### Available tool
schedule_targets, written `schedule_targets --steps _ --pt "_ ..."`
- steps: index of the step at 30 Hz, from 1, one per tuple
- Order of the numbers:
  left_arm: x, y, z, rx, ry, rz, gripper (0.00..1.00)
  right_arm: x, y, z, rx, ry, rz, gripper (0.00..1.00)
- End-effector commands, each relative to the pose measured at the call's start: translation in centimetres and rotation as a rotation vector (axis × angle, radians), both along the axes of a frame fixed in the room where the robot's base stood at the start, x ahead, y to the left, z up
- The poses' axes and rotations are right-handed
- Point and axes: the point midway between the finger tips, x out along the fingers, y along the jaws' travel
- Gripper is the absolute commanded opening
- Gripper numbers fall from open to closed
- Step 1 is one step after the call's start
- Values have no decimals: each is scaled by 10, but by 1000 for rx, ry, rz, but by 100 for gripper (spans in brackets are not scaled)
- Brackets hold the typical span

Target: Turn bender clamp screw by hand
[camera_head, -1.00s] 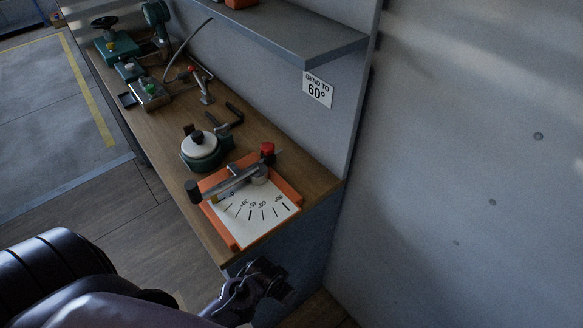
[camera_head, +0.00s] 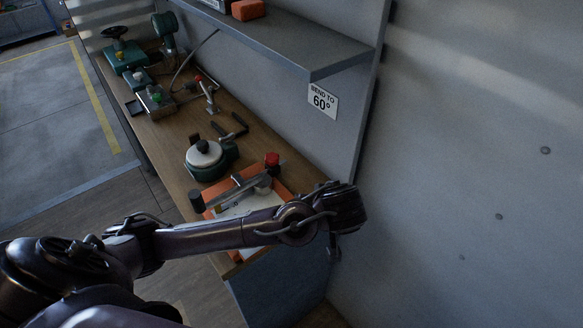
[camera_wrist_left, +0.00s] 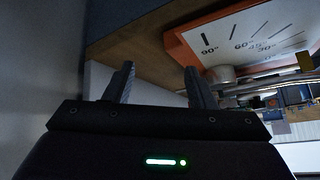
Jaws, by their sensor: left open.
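The bender (camera_head: 284,190) is an orange frame with a white angle scale at the near end of the workbench; my arm hides much of it. Its red clamp screw knob (camera_head: 272,159) shows at the back, and its grey lever ends in a black handle (camera_head: 196,201) at the left. My left gripper (camera_head: 335,248) is beyond the bench's right end, apart from the knob and pointing down; its fingers are barely visible there. In the left wrist view the open, empty fingers (camera_wrist_left: 159,72) show below the orange frame and scale (camera_wrist_left: 250,38). The knob is not discernible there.
A round green pot-like device (camera_head: 204,156) stands behind the bender on the wooden bench (camera_head: 168,160). Green machines (camera_head: 125,57) stand farther back. A grey shelf (camera_head: 300,50) overhangs the back. A "bend to 60°" sign (camera_head: 322,101) hangs on the wall.

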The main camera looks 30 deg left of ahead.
Motion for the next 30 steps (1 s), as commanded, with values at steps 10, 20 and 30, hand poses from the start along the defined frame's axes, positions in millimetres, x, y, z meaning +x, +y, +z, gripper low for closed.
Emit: schedule_targets --steps 10,20,30 --pt "25 72 55 123 -302 391 50 0 0 -1 0 0 0 54" --pt "31 83 43 122 -316 408 50 0 0 -29 0 0 0 54" --pt "41 99 29 122 -315 405 50 0 0 -70 0 0 0 54"
